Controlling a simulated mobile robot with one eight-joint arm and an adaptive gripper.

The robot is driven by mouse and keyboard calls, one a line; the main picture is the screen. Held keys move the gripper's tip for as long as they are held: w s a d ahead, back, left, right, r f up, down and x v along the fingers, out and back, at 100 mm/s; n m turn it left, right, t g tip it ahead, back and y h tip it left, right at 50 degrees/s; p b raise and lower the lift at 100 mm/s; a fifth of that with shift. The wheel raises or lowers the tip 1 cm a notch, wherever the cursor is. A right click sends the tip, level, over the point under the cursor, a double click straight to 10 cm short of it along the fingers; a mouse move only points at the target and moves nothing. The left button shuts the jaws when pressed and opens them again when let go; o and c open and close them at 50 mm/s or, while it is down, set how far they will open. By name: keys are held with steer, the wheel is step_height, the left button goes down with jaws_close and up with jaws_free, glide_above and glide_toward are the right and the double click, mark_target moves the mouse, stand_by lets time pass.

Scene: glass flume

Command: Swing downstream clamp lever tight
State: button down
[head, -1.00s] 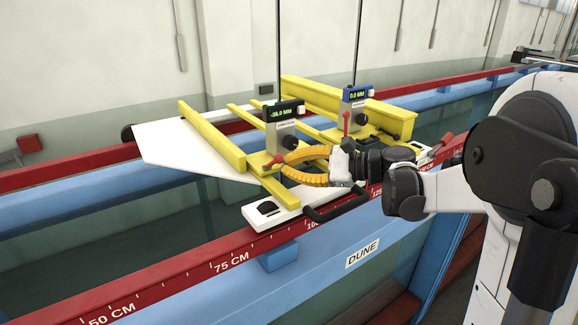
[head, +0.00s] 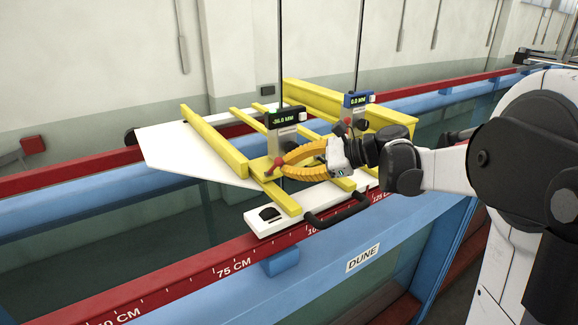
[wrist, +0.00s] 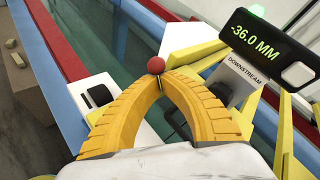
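The downstream gauge shows -36.0 MM on its black display (head: 285,116), and it also fills the upper right of the wrist view (wrist: 255,42). The red ball knob (wrist: 155,65) of its clamp lever is right at my fingertips, and it shows in the head view (head: 277,162). My gripper (wrist: 158,82) has two curved orange fingers brought together at the tips, just on the near side of the knob. The tips appear to touch the knob. The lever's stem is hidden, so I cannot tell whether it is pinched between them.
The second gauge, blue and reading 0.0 MM (head: 357,99), stands behind my wrist. Yellow rails (head: 215,140) and a white plate (head: 185,147) surround the work spot. A black handle (head: 338,212) lies in front, above the red flume rail (head: 180,284).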

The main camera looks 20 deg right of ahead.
mark_target(278, 148)
steer(key=w+r+m+g+h+p, duration=0.1)
steer(key=w+r+g, duration=0.1)
steer(key=g, duration=0.1)
steer(key=w+a+m+g+h+p, duration=0.1)
steer(key=w+g, duration=0.1)
steer(key=shift+r+m+h+p, duration=0.3)
steer(key=shift+r+p, duration=0.05)
steer(key=shift+r, duration=0.05)
steer(key=shift+w+a, duration=0.1)
steer(key=shift+w, duration=0.05)
steer(key=shift+r, duration=0.15)
stand_by(0.5)
